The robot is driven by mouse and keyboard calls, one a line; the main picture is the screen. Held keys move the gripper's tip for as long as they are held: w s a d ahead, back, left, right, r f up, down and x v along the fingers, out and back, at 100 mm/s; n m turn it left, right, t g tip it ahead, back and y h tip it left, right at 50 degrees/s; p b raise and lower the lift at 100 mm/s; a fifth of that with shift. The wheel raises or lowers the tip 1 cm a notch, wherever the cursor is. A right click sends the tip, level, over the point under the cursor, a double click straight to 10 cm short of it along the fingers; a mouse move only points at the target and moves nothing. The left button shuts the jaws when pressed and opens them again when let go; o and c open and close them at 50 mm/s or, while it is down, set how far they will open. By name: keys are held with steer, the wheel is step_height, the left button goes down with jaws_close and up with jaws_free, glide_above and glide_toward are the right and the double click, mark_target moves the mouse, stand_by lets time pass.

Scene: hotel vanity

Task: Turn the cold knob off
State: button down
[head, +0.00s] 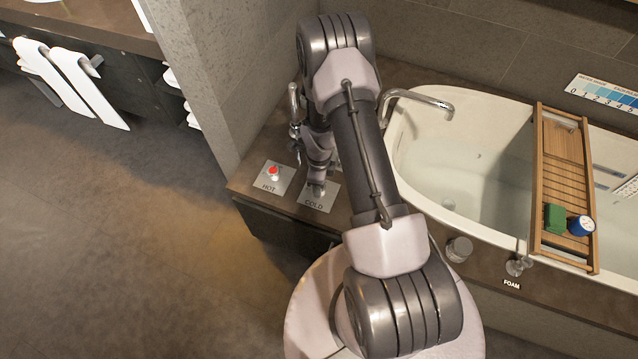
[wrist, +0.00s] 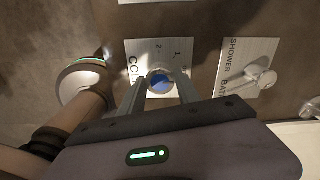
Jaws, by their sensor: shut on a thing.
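The cold knob (wrist: 161,82) has a blue cap and stands on a pale plate marked COLD (wrist: 146,49) in the wrist view. My gripper (wrist: 161,90) is over this plate, with one finger on each side of the knob, shut on it. In the head view the COLD plate (head: 319,197) lies on the dark ledge beside the tub, and my gripper (head: 316,188) reaches down onto it. The knob itself is hidden there by the gripper. The plate has small numbers around the knob; the knob's exact setting is not clear.
The HOT plate with its red-capped knob (head: 273,172) is just left of the cold one. A SHOWER/BATH plate with a lever (wrist: 262,80) is to the right in the wrist view. The curved spout (head: 420,97) and white tub (head: 480,150) are close by. A wooden tray (head: 562,150) spans the tub.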

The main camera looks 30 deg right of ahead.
steer(key=c, duration=0.9)
jaws_free()
steer(key=shift+o, duration=0.2)
step_height(320, 180, up, 18)
steer(key=p, duration=0.6)
steer(key=shift+f, duration=0.25)
